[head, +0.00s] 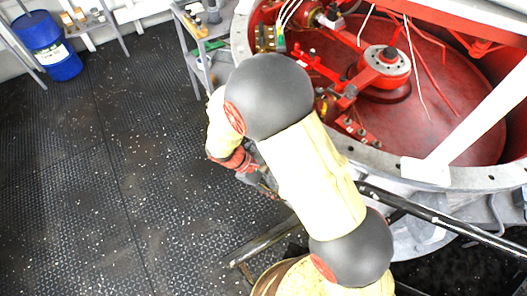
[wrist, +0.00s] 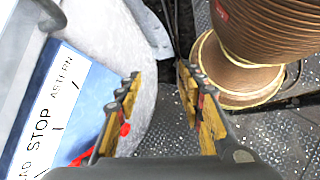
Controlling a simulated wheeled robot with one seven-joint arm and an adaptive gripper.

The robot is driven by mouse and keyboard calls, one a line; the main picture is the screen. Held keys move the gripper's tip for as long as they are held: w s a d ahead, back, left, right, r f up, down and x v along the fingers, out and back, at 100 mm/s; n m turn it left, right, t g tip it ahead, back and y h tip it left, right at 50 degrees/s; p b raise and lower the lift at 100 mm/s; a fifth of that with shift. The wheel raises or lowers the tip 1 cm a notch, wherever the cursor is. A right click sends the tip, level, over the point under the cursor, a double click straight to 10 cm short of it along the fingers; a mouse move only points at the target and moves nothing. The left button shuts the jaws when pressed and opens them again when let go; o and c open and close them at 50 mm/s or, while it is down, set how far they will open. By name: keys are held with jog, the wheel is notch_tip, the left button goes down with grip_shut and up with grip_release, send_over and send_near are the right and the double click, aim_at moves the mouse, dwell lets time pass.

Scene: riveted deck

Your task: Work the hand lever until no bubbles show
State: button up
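I cannot make out the hand lever for certain in either view, and no bubbles or sight glass can be picked out. My gripper (wrist: 159,73) is open in the wrist view, its two yellow-padded fingers apart with nothing between them. In the head view my gripper (head: 268,188) hangs low beside the round pit, partly hidden by my own arm. A blue and white plate (wrist: 62,100) lettered "STOP" and "ASTERN" lies left of the fingers. A small red part (wrist: 122,130) shows behind the left finger; I cannot tell what it is.
A grey-rimmed round pit (head: 462,178) holds red machinery (head: 385,65) at the upper right. A blue drum (head: 50,48) stands at the far left. A grey shelf stand (head: 197,62) stands near the pit. A dark rail (head: 440,218) runs low right. The deck (head: 110,170) at left is clear.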

jog(key=w+a+f+n+t+h, duration=0.25)
jog(key=w+f+n+t, duration=0.2)
jog(key=f, duration=0.45)
jog(key=w+a+f+n+t+h, duration=0.2)
jog(key=w+a+f+n+t, duration=0.25)
jog(key=f, duration=0.45)
jog(key=w+a+r+n+t, duration=0.3)
jog(key=w+a+r+t, duration=0.2)
jog(key=w, duration=0.3)
jog(key=shift+y, duration=0.45)
jog(key=b+x, duration=0.1)
jog(key=x, duration=0.6)
jog(key=shift+w+d+r+b, duration=0.1)
jog(key=shift+d+r+b, duration=0.1)
jog(key=shift+b, duration=0.2)
jog(key=shift+f, duration=0.1)
grip_shut()
